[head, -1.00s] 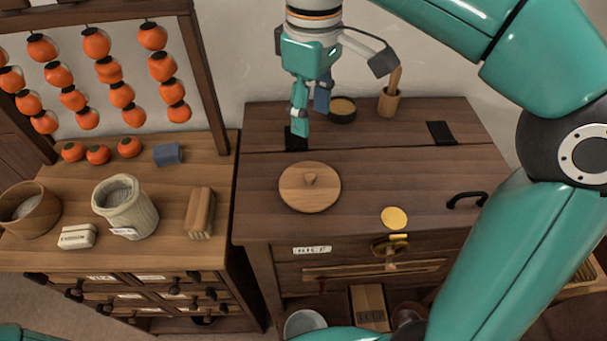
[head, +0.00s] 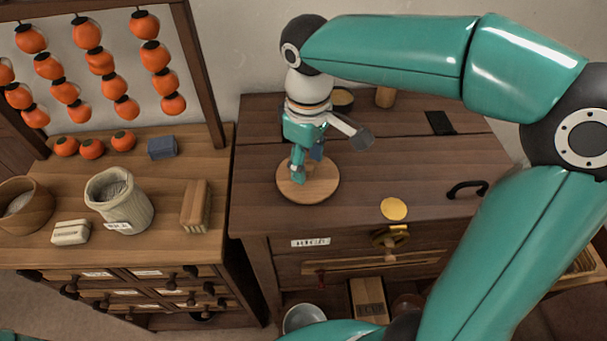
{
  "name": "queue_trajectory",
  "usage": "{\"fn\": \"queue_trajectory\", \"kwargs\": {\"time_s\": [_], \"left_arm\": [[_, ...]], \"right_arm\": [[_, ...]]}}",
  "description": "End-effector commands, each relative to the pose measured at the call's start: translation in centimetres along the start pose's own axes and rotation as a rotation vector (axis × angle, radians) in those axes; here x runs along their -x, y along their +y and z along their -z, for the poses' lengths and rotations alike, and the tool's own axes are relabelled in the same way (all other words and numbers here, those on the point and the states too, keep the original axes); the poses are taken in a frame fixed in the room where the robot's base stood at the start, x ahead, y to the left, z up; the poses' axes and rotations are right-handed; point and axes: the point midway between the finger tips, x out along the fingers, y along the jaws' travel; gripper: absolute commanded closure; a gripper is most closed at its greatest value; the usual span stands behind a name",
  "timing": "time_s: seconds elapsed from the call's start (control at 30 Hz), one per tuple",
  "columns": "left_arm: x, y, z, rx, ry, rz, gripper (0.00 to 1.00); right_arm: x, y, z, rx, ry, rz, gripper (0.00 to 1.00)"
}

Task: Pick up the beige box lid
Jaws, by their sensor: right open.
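A round, light beige-brown wooden lid (head: 322,189) lies flat on the dark wooden chest (head: 420,165), left of its middle. It is the only lid I see that fits the task's beige box lid. My right gripper (head: 308,168) is over the lid, pointing down, open, with nothing held. One finger is low over the left part of the lid. The lid's knob is hidden behind the gripper, and I cannot tell whether a finger touches it. My left gripper is not in view.
A yellow disc (head: 394,208) and black handle (head: 467,188) are on the chest's right part. A dark bowl (head: 342,101) stands behind the gripper. The left bench holds a ribbed pot (head: 120,203), a wooden block (head: 196,207) and a blue block (head: 162,147).

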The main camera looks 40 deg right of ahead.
Motion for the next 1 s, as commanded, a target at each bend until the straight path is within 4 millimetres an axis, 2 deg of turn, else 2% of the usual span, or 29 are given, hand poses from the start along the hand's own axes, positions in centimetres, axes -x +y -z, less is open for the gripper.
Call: {"fn": "queue_trajectory", "kwargs": {"time_s": [0.13,0.37,0.67,1.0], "left_arm": [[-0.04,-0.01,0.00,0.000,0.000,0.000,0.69],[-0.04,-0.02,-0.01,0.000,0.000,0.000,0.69],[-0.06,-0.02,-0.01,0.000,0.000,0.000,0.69],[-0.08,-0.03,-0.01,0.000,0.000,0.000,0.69]], "right_arm": [[-1.27,0.03,-0.07,0.000,0.000,-0.001,0.48],[-1.38,0.03,-0.06,0.000,0.001,-0.001,0.48],[-1.44,0.03,-0.10,0.000,-0.001,0.000,0.98],[-1.49,0.03,-0.14,0.000,-0.004,0.000,1.00]]}}
